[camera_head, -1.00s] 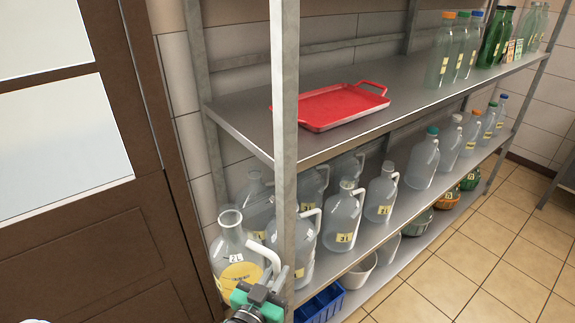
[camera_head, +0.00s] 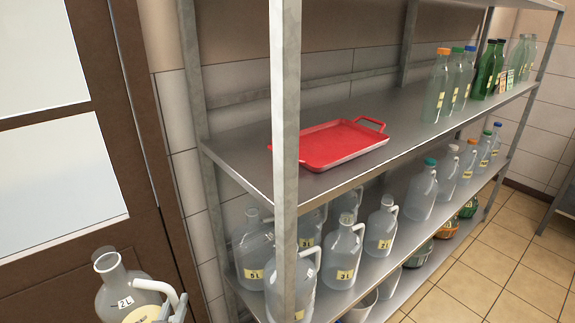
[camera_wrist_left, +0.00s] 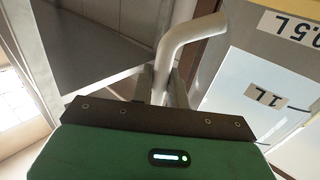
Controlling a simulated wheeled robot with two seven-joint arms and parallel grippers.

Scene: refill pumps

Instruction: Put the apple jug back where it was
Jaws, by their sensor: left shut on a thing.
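A clear jug (camera_head: 112,295) with a white handle, a "2 L" mark and a round yellow label stands out at the bottom left of the head view, in front of the brown door. The label's text is too small to read, so I cannot confirm that it is the apple jug. My left gripper (camera_head: 178,306) is shut on its handle. In the left wrist view the white handle (camera_wrist_left: 190,40) runs down between the fingers (camera_wrist_left: 162,86), beside "0.5 L" and "1 L" marks. The jug's lower part is cut off. My right gripper is not in view.
A metal shelf (camera_head: 225,158) with a front post (camera_head: 284,120) stands right of the jug. Several similar jugs, one marked "3 L" (camera_head: 343,262), fill the middle shelf. A red tray (camera_head: 335,146) and bottles (camera_head: 438,88) are on the upper shelf. Open tiled floor (camera_head: 500,270) lies at right.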

